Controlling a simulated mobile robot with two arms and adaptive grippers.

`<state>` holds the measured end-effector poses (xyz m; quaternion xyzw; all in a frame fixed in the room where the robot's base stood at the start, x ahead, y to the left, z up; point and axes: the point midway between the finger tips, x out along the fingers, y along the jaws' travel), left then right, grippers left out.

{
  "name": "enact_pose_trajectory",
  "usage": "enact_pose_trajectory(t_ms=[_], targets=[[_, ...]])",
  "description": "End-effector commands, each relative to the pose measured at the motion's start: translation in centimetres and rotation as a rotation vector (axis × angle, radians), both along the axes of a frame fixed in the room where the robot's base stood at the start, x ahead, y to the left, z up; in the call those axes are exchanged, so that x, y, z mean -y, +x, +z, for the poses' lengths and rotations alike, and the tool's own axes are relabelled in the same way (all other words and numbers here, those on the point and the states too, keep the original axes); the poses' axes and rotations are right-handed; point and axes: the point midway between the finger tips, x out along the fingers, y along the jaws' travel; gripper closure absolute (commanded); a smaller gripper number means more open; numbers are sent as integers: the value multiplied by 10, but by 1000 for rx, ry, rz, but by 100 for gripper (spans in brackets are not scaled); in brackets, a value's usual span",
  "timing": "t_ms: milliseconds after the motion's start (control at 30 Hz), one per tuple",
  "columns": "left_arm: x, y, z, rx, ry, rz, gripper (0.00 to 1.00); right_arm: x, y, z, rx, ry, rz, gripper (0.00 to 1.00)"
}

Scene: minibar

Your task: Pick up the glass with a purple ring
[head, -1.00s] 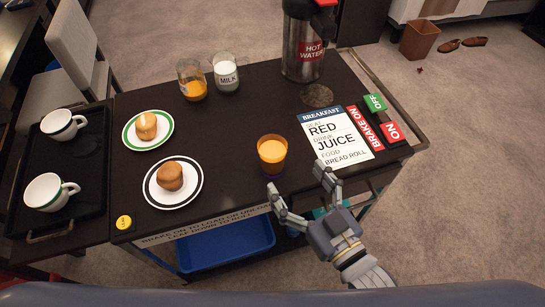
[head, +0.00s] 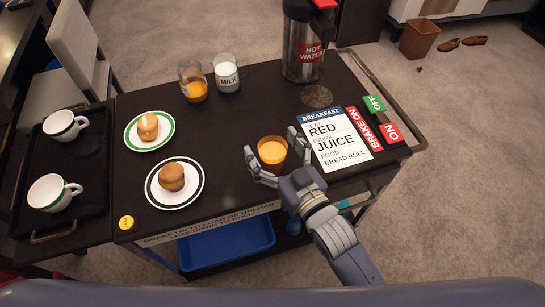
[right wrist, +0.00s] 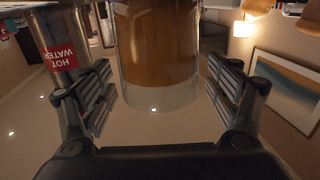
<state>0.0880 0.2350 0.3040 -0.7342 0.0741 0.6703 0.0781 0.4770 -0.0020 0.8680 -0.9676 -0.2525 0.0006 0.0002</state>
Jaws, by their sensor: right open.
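A glass of orange juice (head: 272,149) stands upright near the front edge of the dark trolley top. I cannot make out a purple ring on it now; its lower part is partly hidden by my fingers. My right gripper (head: 276,154) is open, with one finger on each side of this glass. In the right wrist view the glass (right wrist: 157,45) stands between the two open fingers (right wrist: 157,95), with visible gaps on both sides. A second juice glass (head: 193,84) stands further back beside a milk glass (head: 227,76). My left gripper is not in view.
A breakfast card (head: 345,160) lies just right of the gripper. A plate with a bread roll (head: 160,197) is to the left, another plate (head: 128,137) behind it. A hot water flask (head: 300,50) stands at the back. Free room lies in the middle.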

Motion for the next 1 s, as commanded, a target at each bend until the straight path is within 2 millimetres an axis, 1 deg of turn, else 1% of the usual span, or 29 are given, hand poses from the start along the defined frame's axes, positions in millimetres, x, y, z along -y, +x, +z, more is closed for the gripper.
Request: enact_pose_trajectory(t_ms=[200,367,400,467,500,1000], targets=[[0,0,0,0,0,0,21,0,1,0,0,0,0,18],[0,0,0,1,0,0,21,0,0,0,0,0,0,54],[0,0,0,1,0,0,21,0,0,0,0,0,0,63],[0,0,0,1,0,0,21,0,0,0,0,0,0,77],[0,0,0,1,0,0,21,0,0,0,0,0,0,80],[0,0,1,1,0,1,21,0,1,6,5,2,0,80]])
